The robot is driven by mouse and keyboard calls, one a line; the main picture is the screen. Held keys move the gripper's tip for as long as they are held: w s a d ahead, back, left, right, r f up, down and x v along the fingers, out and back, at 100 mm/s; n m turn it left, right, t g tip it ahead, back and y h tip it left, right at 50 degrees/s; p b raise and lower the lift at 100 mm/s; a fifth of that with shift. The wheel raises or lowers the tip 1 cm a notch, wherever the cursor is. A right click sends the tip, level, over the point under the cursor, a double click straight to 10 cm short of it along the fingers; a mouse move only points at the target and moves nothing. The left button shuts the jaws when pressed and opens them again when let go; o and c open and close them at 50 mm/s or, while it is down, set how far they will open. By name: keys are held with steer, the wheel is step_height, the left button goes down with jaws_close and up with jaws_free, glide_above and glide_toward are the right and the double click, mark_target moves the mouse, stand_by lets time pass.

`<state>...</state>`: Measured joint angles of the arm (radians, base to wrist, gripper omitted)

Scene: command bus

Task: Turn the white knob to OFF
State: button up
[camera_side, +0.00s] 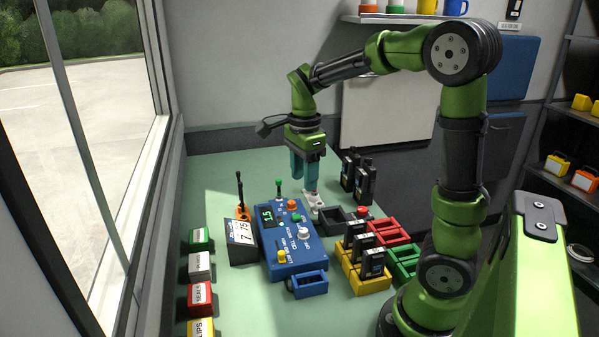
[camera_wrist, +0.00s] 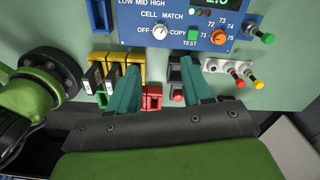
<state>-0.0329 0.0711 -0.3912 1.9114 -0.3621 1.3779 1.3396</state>
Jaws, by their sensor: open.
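The white knob (camera_side: 303,232) is on the blue control box (camera_side: 272,243), near its right edge. It also shows at the top of the wrist view (camera_wrist: 160,31), with OFF printed to its left, COPY to its right and CELL MATCH above. I cannot tell where its pointer aims. My gripper (camera_side: 304,186) points down past the far end of the box, above the table and apart from the knob. In the wrist view its teal fingers (camera_wrist: 163,88) are spread, with nothing between them, and the knob is ahead of them.
An orange knob (camera_side: 292,204), a green TEST button (camera_wrist: 191,37) and a yellow knob (camera_side: 281,256) share the box. A green-topped lever (camera_side: 279,183) stands beyond it. Black radios (camera_side: 358,178) and colored trays (camera_side: 390,232) are to the right.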

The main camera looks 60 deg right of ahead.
mark_target(304, 230)
step_height(304, 230, down, 14)
steer(key=shift+f, duration=0.2)
jaws_close()
stand_by(0.4)
